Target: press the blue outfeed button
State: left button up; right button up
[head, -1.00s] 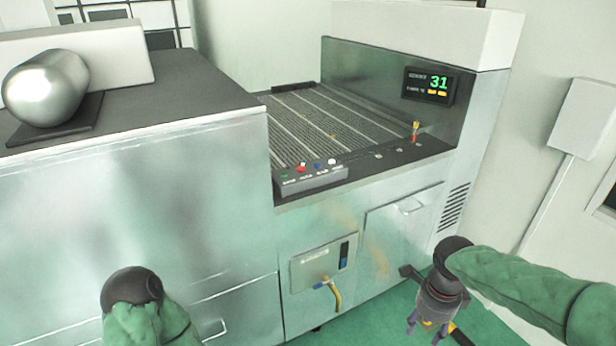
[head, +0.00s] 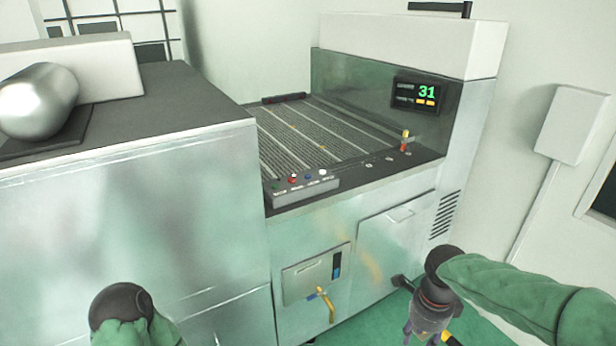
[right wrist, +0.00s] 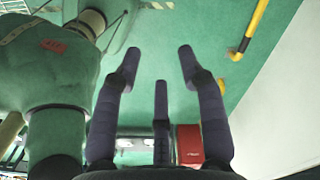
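The blue button (head: 308,177) is small and sits on the dark button box (head: 305,192) at the front edge of the conveyor. It lies between a red button (head: 293,179) and a white button (head: 322,173); a green one is at the left end. My right gripper (head: 421,334) hangs low in front of the machine, right of and well below the box. In the right wrist view its fingers (right wrist: 158,62) are spread and empty, pointing over the green floor. My left arm shows at the lower left, but its gripper fingers are out of view.
The slatted conveyor (head: 300,135) runs behind the box. A display (head: 414,95) reads 31. A small red and yellow lever or light (head: 405,140) stands at the right of the ledge. A metal cylinder (head: 38,100) lies on the left counter. A yellow hose (head: 326,304) hangs below.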

grip_shut()
dwell(1.0)
